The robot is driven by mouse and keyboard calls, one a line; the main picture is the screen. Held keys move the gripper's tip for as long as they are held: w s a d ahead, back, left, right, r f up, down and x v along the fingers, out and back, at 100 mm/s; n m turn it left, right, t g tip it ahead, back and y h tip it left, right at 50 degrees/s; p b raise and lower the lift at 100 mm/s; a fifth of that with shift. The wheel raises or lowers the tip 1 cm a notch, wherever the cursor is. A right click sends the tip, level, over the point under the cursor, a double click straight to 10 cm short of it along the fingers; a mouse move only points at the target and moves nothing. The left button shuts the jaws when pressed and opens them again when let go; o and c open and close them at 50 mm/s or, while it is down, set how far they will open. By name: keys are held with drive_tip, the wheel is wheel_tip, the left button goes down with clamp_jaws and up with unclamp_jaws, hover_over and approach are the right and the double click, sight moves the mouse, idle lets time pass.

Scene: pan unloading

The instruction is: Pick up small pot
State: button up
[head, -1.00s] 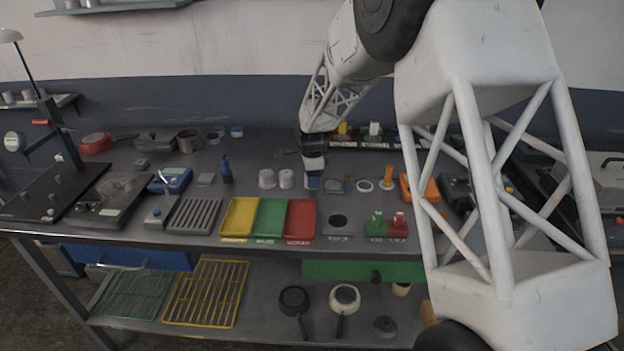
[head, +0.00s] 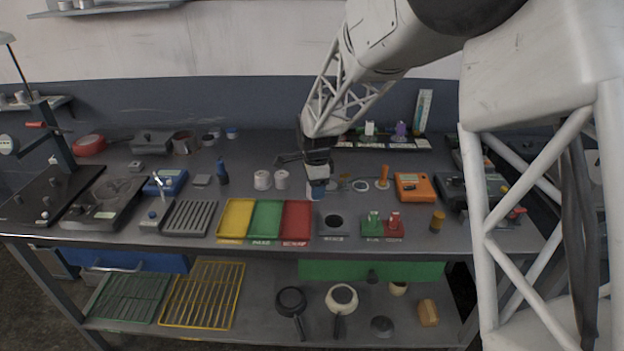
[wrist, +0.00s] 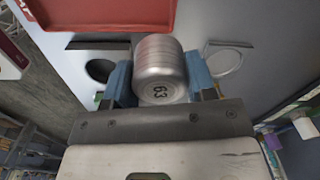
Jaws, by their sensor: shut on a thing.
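My gripper (wrist: 160,85) has blue fingers shut on a silver metal cylinder (wrist: 160,70) with ridged sides and the number 63 on its end. I cannot tell whether this cylinder is the small pot. In the head view my gripper (head: 317,190) is over the middle of the bench, just behind the red tray, and the cylinder is hard to make out there. A small grey-brown pot (head: 183,143) stands at the back left of the bench. Two pale cylinders (head: 272,180) stand left of my gripper.
Yellow (head: 236,218), green (head: 265,219) and red (head: 297,220) trays lie along the front. A grey block with a round hole (head: 333,224) and an orange device (head: 413,187) are to the right. Pans and wire racks (head: 203,290) are on the lower shelf.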

sight(334, 224)
drive_tip(key=shift+s+d+r, duration=0.1)
drive_tip(key=shift+s+d, duration=0.15)
drive_tip(key=shift+s, duration=0.7)
drive_tip(key=shift+s+d+r, duration=0.1)
drive_tip(key=shift+s+d, duration=0.2)
drive_tip(key=shift+s, duration=0.65)
drive_tip(key=shift+s+d+r, duration=0.1)
drive_tip(key=shift+s+d, duration=0.15)
drive_tip(key=shift+s, duration=0.7)
drive_tip(key=shift+m, duration=0.5)
drive_tip(key=shift+s+d+r, duration=0.3)
drive_tip(key=shift+s+d, duration=0.05)
drive_tip(key=shift+d, duration=0.3)
drive_tip(key=shift+s+d+r, duration=0.3)
drive_tip(key=shift+d+r, duration=0.05)
drive_tip(key=shift+d, duration=0.3)
drive_tip(key=shift+s+d+r, duration=0.3)
drive_tip(key=shift+s+d, duration=0.05)
drive_tip(key=shift+d, duration=0.3)
drive_tip(key=shift+f, duration=0.3)
drive_tip(key=shift+f, duration=1.75)
drive_tip(key=shift+f, duration=0.95)
